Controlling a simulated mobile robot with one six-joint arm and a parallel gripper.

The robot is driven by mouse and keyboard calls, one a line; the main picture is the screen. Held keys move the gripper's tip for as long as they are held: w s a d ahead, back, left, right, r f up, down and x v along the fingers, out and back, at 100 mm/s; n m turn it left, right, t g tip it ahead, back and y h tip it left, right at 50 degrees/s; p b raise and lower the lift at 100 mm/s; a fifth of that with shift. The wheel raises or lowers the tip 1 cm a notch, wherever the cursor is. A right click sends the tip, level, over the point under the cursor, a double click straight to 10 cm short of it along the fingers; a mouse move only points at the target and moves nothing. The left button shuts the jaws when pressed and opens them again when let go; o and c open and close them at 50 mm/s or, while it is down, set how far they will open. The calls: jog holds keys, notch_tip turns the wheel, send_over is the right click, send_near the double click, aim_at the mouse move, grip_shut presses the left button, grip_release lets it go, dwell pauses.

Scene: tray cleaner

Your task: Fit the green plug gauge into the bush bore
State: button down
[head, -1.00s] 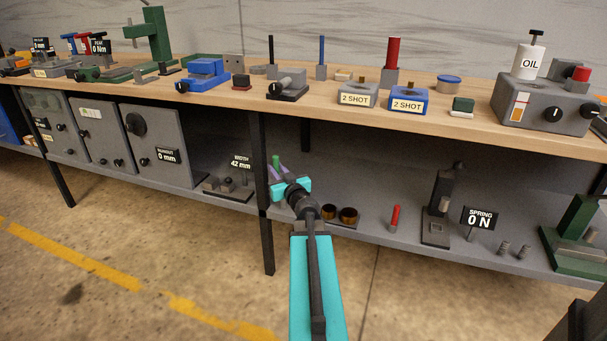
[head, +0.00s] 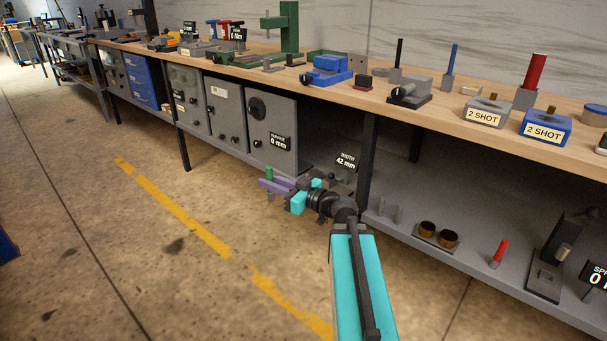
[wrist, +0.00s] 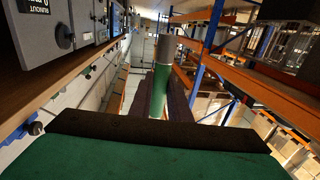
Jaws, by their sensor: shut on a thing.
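The green plug gauge (head: 269,173) is held upright between the purple fingers of my gripper (head: 270,186). In the wrist view the green plug gauge (wrist: 160,88) shows a grey end, with a finger on either side. My gripper is shut on it, out in front of the lower shelf, over the floor. Two brown ringed bushes, a left one (head: 427,229) and a right one (head: 448,239), stand on a small plate on the lower shelf, to the right of my gripper. I cannot tell which bush is meant.
A red plug (head: 500,250) stands on the lower shelf (head: 485,286), right of the bushes. A black bench leg (head: 367,160) stands between my gripper and the bushes. Grey cabinets (head: 268,132) are behind left. The floor (head: 110,240) at left is clear.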

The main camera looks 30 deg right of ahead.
jog(key=s+a+f+n+g+y, duration=0.1)
jog(key=s+a+n+g+y, duration=0.1)
jog(key=a, duration=0.7)
jog(key=s+a+f+n+g+y, duration=0.1)
jog(key=s+a+n+g+y, duration=0.1)
jog(key=a+y, duration=0.3)
jog(key=a+n+g, duration=0.1)
jog(key=a, duration=0.3)
jog(key=shift+s+a+n+g, duration=0.15)
jog(key=shift+s+n+g, duration=0.05)
jog(key=shift+n+g, duration=0.2)
